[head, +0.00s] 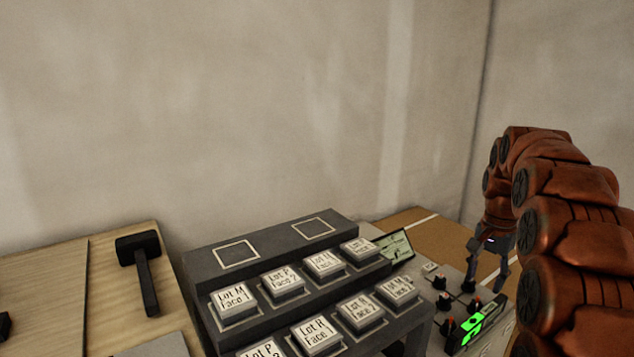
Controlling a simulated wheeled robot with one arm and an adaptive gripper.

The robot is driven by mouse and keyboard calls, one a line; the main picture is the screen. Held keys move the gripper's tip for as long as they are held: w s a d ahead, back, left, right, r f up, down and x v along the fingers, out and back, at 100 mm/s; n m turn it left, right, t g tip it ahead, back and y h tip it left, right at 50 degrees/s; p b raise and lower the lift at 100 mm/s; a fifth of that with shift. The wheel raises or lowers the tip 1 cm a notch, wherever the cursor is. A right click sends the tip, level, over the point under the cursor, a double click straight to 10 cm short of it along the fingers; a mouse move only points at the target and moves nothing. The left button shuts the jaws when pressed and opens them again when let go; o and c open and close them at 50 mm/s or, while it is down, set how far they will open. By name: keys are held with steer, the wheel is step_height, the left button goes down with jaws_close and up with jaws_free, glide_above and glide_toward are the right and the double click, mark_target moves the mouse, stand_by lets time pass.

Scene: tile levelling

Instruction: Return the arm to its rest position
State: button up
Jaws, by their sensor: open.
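My gripper (485,284) hangs from my reddish-brown arm at the right of the head view. It points down, with its two dark fingers apart and nothing seen between them. It is over or near a pale panel (452,283) that holds several small dark and orange pieces. Part of the fingertips is hard to make out against the panel, so I cannot tell whether they touch anything. The arm curves up and over from the lower right, and no rest mark or stand for it shows.
A dark stepped rack (199,262) holds several labelled white tiles; two outlined squares on its top step are empty. A black mallet (144,270) lies on a wooden board at left. A green-lit level (474,325) lies right of the rack. A small screen (395,246) stands behind.

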steer(key=s+a+r+n+p, duration=0.5)
steer(key=s+a+r+p, duration=0.9)
steer(key=s+r, duration=0.15)
steer(key=s+a+r+n+p, duration=0.3)
steer(key=s+p, duration=0.4)
steer(key=s, duration=0.3)
steer(key=s+a+r+n+g+p, duration=0.1)
steer(key=s+a+r+n+p, duration=0.1)
steer(key=s+a+r+p, duration=0.2)
steer(key=s+p, duration=0.3)
steer(key=s, duration=0.3)
steer(key=shift+s+r+n+g+p, duration=0.3)
steer(key=shift+s+r+n+p, duration=0.05)
steer(key=shift+n, duration=0.05)
